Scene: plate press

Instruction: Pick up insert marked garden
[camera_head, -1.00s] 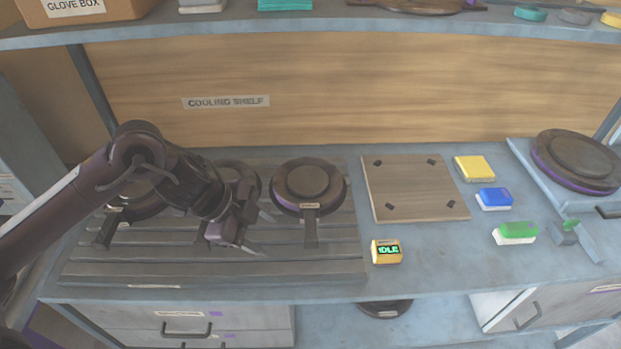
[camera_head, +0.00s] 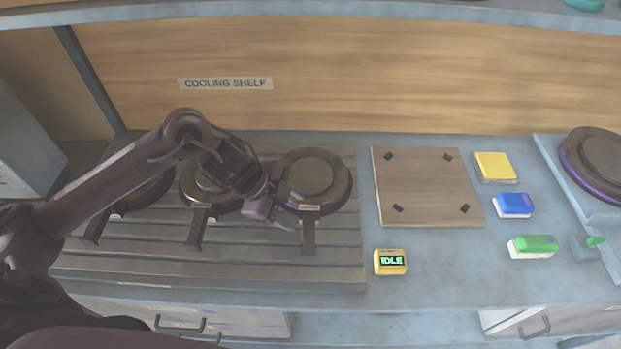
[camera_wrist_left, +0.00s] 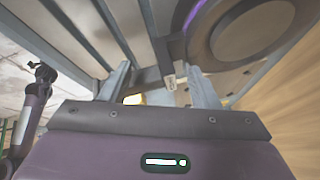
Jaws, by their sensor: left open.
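Three round dark inserts with handles lie in a row on a slatted rack (camera_head: 330,272). The right one (camera_head: 312,173) has a small tag at its handle root; its handle (camera_head: 308,237) points to the front. The middle insert (camera_head: 200,187) and left insert (camera_head: 146,192) are partly behind my left arm. The tags are too small to read, so I cannot tell which is marked garden. My left gripper (camera_head: 294,211) is open, just left of the right insert's handle. In the left wrist view, the tagged handle (camera_wrist_left: 168,72) shows between the fingers, the insert (camera_wrist_left: 250,35) beyond.
A yellow box reading IDLE (camera_head: 390,262) stands right of the rack. A wooden board with pegs (camera_head: 428,187), yellow (camera_head: 494,167), blue (camera_head: 514,205) and green (camera_head: 533,246) blocks lie further right. Another round plate (camera_head: 605,160) sits at the right edge. A shelf edge (camera_head: 350,10) crosses above.

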